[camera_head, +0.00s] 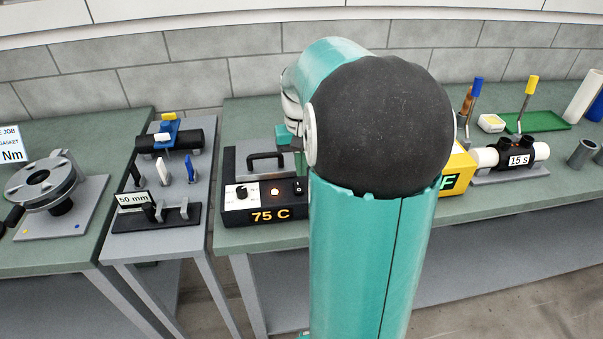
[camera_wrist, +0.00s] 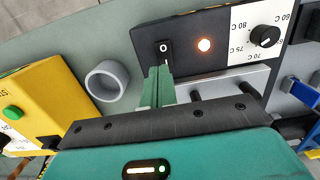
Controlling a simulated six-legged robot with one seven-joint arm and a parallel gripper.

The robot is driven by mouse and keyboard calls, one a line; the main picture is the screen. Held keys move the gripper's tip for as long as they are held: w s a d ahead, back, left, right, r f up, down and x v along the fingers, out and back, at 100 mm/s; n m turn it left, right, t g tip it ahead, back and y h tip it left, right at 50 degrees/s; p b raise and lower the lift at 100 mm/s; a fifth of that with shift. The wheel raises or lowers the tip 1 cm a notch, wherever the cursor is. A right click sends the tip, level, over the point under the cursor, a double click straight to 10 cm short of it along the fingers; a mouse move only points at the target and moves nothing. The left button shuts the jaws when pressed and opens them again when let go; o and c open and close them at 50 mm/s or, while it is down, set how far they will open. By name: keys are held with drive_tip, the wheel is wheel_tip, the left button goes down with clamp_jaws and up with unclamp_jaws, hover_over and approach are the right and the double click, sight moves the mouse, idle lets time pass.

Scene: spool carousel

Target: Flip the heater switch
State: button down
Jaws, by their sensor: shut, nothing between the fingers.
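The heater (camera_head: 265,212) is a black box with a handle, on the green-topped bench left of my arm; its front reads "75 C". Its panel carries a knob (camera_head: 241,192), a glowing orange light (camera_head: 274,191) and a black switch (camera_head: 298,187) at the right end. In the wrist view the switch (camera_wrist: 163,48) shows an "O" mark, beside the lit light (camera_wrist: 204,45) and the knob (camera_wrist: 265,36). My gripper (camera_wrist: 158,72) is shut and empty. Its green fingertips are right by the switch; I cannot tell whether they touch it. My arm hides most of the gripper in the head view.
A yellow box (camera_wrist: 40,100) with a green button and a grey ring (camera_wrist: 107,80) lie left of the fingers in the wrist view.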

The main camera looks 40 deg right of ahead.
sight(301, 182)
wheel_tip(301, 182, up, 11)
drive_tip(key=shift+w+d, duration=0.2)
drive_tip(key=shift+w, duration=0.1)
